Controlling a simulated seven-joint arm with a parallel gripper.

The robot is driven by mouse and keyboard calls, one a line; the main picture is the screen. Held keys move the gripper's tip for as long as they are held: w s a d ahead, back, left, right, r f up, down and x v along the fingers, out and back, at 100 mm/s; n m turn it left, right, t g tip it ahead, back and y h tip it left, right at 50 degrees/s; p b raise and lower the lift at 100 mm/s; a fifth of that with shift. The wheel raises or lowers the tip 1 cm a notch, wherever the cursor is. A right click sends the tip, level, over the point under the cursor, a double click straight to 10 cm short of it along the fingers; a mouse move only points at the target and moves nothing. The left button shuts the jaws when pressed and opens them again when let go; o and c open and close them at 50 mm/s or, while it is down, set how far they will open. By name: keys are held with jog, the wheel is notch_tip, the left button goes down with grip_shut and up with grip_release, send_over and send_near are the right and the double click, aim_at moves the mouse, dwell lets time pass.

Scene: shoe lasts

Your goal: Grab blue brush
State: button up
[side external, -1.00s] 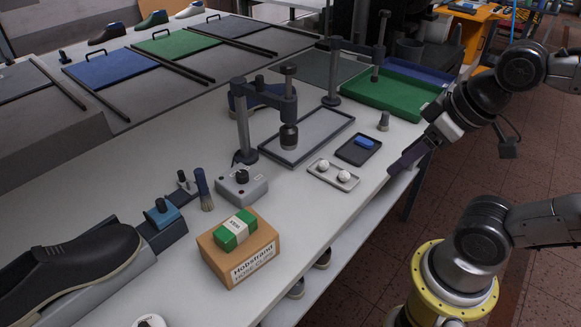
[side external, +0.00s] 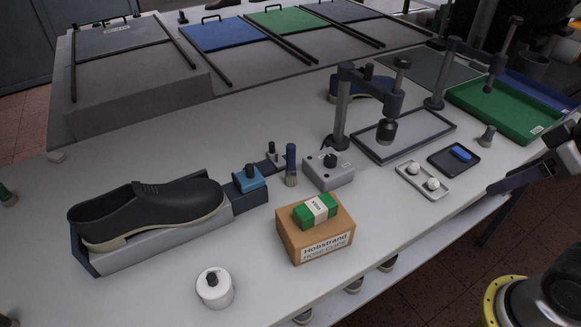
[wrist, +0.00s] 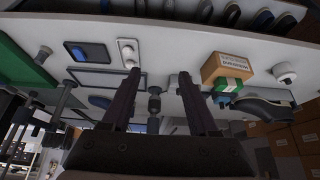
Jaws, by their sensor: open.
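The blue brush (side external: 291,164) stands upright on the white table, with a dark blue handle on top and pale bristles below. It is left of a grey control box with a black knob (side external: 329,170) and right of a small blue-topped block (side external: 250,177). I cannot clearly pick out the brush in the wrist view. My gripper (side external: 492,189) is at the right edge of the side view, beyond the table's front edge and well apart from the brush. In the wrist view its two dark fingers (wrist: 158,75) are spread apart with nothing held between them.
A cardboard box (side external: 316,236) with a green-and-white pack on it stands in front of the brush. A dark shoe (side external: 150,208) lies to the left. A press stand (side external: 340,120) rises behind the control box. A small tray with white balls (side external: 422,181) lies nearer my gripper.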

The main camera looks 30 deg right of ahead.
aim_at(295, 150)
jog(key=shift+o, duration=0.2)
dwell(0.6)
jog(key=w+r+n+t, duration=0.2)
jog(key=w+r+t, duration=0.8)
jog(key=w, duration=0.6)
jog(key=w+a+r+n+t+y, duration=0.1)
jog(key=w+a+n+t+y, duration=0.25)
jog(key=w, duration=0.55)
jog(key=a+f+g+y, duration=0.2)
jog(key=a+f+y, duration=0.15)
jog(key=f, duration=0.85)
jog(key=a+f+g+y, duration=0.2)
jog(key=a+f, duration=0.3)
jog(key=f, duration=0.7)
jog(key=shift+n, duration=0.35)
jog(key=shift+r+x, duration=0.2)
jog(key=shift+x, duration=2)
jog(key=shift+r+x, duration=0.15)
jog(key=shift+x, duration=2.1)
jog(key=shift+r+x, duration=0.2)
jog(key=shift+x, duration=2)
jog(key=shift+a, duration=0.15)
